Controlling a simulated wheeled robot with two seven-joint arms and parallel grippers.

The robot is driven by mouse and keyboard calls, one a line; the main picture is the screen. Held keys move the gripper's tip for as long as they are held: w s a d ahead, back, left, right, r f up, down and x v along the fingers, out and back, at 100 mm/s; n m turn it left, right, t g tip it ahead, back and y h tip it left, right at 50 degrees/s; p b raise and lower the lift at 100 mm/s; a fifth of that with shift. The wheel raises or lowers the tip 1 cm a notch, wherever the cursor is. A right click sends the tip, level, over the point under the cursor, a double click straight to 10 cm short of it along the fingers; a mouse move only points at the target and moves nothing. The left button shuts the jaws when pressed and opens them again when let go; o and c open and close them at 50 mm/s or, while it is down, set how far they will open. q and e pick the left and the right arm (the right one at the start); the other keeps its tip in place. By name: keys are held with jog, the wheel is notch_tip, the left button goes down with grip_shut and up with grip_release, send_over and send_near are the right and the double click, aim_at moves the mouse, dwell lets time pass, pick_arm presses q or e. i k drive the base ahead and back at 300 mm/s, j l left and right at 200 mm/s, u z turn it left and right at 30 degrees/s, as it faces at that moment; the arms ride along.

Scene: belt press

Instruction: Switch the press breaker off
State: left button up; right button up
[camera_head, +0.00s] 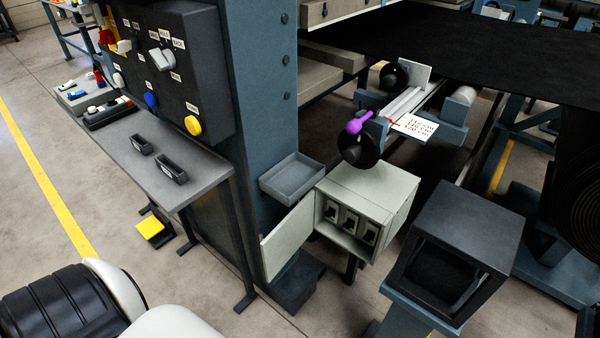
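A light grey breaker box (385,190) stands low in the middle of the view. Its door (288,238) hangs open to the left. Inside is a row of three dark breakers: a left one (331,211), a middle one (350,221) and a right one (369,233). Each has a small green mark near its lower end. Their labels and lever positions are too small to read. Neither of my grippers is in view. A white and black part at the lower left appears to be part of my arm, well apart from the box.
A dark control panel (190,75) with knobs and buttons is on the column at upper left, above a grey side table (205,170). A grey tray (292,178) sits just behind the open door. A black open-framed box (470,225) stands right of the breaker box.

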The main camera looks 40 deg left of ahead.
aim_at(329, 212)
jog(key=j+z, duration=0.1)
jog(key=j, duration=0.45)
jog(key=j+z, duration=0.1)
jog(key=j, duration=0.4)
jog(key=k+j+z, duration=0.1)
jog(key=j, duration=0.45)
jog(key=k+j+z, duration=0.1)
jog(key=j, duration=0.4)
jog(key=j+z, duration=0.15)
jog(key=j, duration=0.4)
jog(key=k+j+z, duration=0.1)
jog(key=j, duration=0.4)
jog(key=k, duration=0.8)
jog(key=i+l+z, duration=0.25)
jog(key=i+l, duration=0.15)
jog(key=i+l+z, duration=0.3)
jog(key=i+l, duration=0.15)
jog(key=l, duration=0.1)
